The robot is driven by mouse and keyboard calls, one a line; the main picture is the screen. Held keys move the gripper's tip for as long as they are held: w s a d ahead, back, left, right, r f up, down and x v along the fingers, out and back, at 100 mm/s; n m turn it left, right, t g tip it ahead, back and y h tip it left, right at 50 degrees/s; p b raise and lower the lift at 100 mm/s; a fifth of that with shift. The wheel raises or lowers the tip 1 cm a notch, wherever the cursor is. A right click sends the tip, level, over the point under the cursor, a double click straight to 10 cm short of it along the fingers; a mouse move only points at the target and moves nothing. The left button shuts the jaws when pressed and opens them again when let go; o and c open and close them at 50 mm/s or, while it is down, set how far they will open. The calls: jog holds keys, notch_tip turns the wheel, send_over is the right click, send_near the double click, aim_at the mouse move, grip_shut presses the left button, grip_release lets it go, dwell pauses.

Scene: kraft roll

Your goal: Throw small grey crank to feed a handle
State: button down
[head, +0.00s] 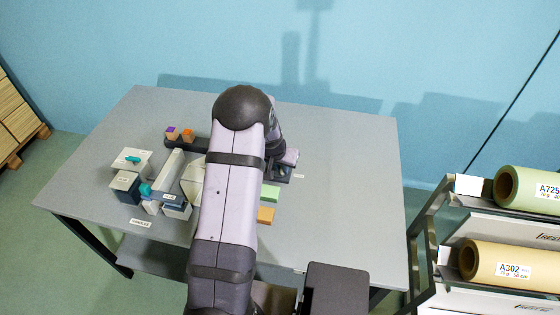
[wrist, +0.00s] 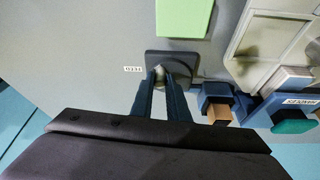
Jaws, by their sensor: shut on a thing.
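The small grey crank (wrist: 158,73) stands on a dark square base (wrist: 187,57) in the wrist view, with a small white label beside it. My gripper (wrist: 163,78) is shut on the crank; the two dark fingers cover most of it, so its angle is hard to tell. In the head view my gripper (head: 288,158) is low over the dark base (head: 283,179), right of the table's middle. My arm hides part of the device there. A teal handle (head: 133,159) sits on a pale box at the left; I cannot tell whether it is the one fed.
Several boxes and a pale bar (head: 164,171) crowd the table's left half. Two small blocks stand behind them. The table's right side (head: 350,190) is clear. Paper rolls (head: 500,264) rest on a rack at right.

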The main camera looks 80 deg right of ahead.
jog(key=p, duration=0.1)
jog(key=n+p, duration=0.1)
jog(key=shift+s+d+r+p, duration=0.1)
jog(key=shift+s+r+p, duration=0.05)
jog(key=shift+r+p, duration=0.15)
jog(key=shift+s+d+f+n+t+p, duration=0.1)
jog(key=shift+f+n+t+p, duration=0.25)
jog(key=shift+p, duration=0.8)
jog(key=c, duration=1.7)
grip_release()
jog(key=shift+r, duration=0.15)
jog(key=shift+b+v, duration=1.35)
jog(key=shift+v, duration=2.25)
